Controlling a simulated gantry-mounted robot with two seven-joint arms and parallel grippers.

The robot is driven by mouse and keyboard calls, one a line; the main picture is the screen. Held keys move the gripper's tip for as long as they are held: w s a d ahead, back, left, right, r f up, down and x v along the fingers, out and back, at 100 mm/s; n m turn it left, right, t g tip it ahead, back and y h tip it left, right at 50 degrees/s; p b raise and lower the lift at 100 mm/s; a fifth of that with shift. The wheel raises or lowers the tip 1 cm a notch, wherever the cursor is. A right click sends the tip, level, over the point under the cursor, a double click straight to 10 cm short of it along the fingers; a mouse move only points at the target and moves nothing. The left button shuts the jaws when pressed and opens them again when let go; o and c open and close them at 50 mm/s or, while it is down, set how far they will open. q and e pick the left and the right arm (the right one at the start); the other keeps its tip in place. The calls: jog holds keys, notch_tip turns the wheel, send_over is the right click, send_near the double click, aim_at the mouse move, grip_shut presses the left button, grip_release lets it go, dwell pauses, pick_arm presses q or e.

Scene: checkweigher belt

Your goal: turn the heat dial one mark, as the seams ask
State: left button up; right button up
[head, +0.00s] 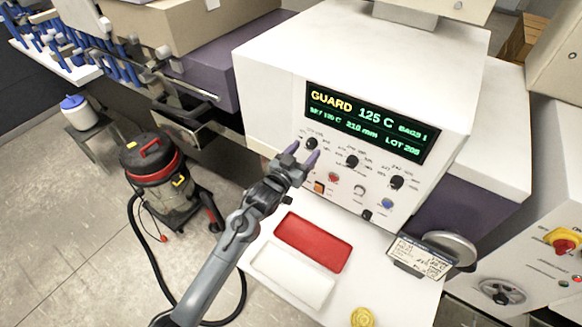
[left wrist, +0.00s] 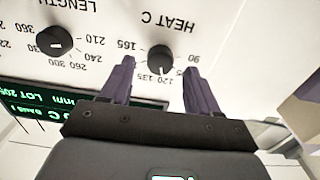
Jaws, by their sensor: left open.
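The heat dial (head: 312,143) is a black knob at the left of a row on the white machine's front. In the left wrist view the heat dial (left wrist: 160,57) appears upside down under HEAT C, its pale mark toward the 120 and 135 labels. My left gripper (head: 303,154) is open at the dial. In the left wrist view its two purple fingers (left wrist: 159,72) are on either side of the knob; I cannot tell whether they touch it. The display (head: 368,122) reads GUARD, 125 C and 210 mm. My right gripper is not in view.
The length dial (head: 351,161) and another black dial (head: 396,182) are to the right, with buttons below. A red tray (head: 313,242) and a white tray (head: 290,276) lie on the shelf below, near a written card (head: 420,258). A vacuum cleaner (head: 160,180) stands on the floor.

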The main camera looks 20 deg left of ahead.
pick_arm(q)
jog(key=s+a+b, duration=0.1)
jog(key=s, duration=0.7)
jog(key=shift+s, duration=0.15)
jog(key=shift+a, duration=0.1)
